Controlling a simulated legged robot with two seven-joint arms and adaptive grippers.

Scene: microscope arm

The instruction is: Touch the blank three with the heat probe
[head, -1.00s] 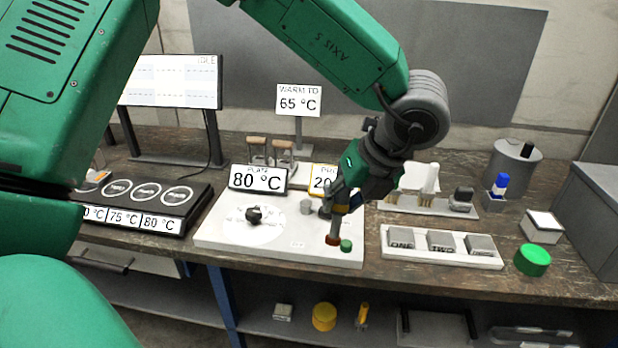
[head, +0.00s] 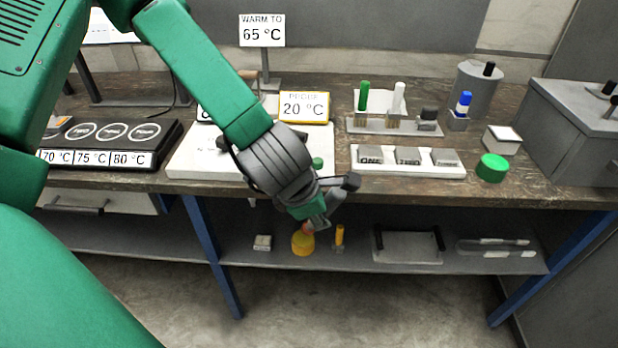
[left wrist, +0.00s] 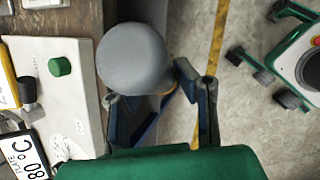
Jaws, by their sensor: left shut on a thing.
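Blank three (head: 445,157) is a grey block, the rightmost of three in a white tray (head: 400,172); blanks one (head: 370,154) and two (head: 408,156) sit left of it. My left gripper (head: 316,222) is low in front of the bench edge, left of and nearer than the tray, not touching the blanks. It is shut on what looks like the heat probe, whose reddish end (head: 308,227) shows in the head view. In the left wrist view a grey rounded top (left wrist: 135,58) shows between the blue fingers (left wrist: 163,115). The right gripper is not in view.
A white plate unit (head: 195,160) with a green button (head: 317,163) and a PROBE 20 °C sign (head: 304,106) stands behind the gripper. A green cylinder (head: 492,167) is right of the tray. The shelf below holds a yellow cap (head: 302,243).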

